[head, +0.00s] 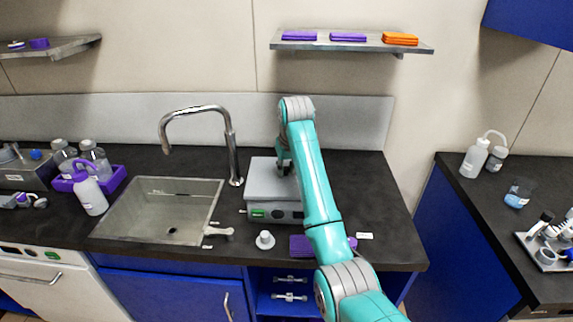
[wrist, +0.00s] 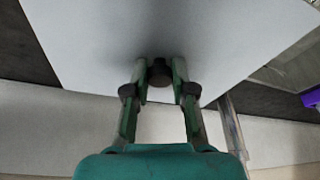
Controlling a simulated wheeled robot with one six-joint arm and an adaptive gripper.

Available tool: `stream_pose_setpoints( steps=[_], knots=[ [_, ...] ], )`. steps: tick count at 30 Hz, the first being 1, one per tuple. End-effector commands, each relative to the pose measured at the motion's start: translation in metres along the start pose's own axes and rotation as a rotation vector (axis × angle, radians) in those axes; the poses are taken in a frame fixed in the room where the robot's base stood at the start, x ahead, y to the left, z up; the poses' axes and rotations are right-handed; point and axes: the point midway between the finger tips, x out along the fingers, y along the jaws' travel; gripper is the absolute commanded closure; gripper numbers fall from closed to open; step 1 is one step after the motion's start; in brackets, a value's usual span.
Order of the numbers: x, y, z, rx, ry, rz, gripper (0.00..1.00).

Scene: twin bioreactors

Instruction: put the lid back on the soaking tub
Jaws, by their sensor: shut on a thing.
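The soaking tub (head: 283,213), a grey box with a green panel on its front, stands on the dark counter right of the sink. Its flat light-grey lid (head: 262,182) lies over its top; I cannot tell whether it sits fully down on the rim. The lid fills the upper part of the wrist view (wrist: 205,35). My gripper (head: 284,168) is above the lid, partly hidden by my arm. In the wrist view my gripper (wrist: 159,75) has its fingers closed around the lid's dark knob (wrist: 159,73).
The metal sink (head: 150,212) and its tall faucet (head: 231,150) are left of the tub. A small white item (head: 264,240) and a purple item (head: 301,245) lie in front of it. A shelf (head: 350,44) hangs above. The counter right of my arm is mostly clear.

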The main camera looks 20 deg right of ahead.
Motion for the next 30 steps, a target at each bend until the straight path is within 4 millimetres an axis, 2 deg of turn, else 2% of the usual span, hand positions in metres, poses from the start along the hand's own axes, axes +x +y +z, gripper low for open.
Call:
stream_pose_setpoints(
  steps=[30],
  knots=[
    [-0.0014,-0.0002,0.0005,0.037,0.001,0.012,1.00]
  ],
)
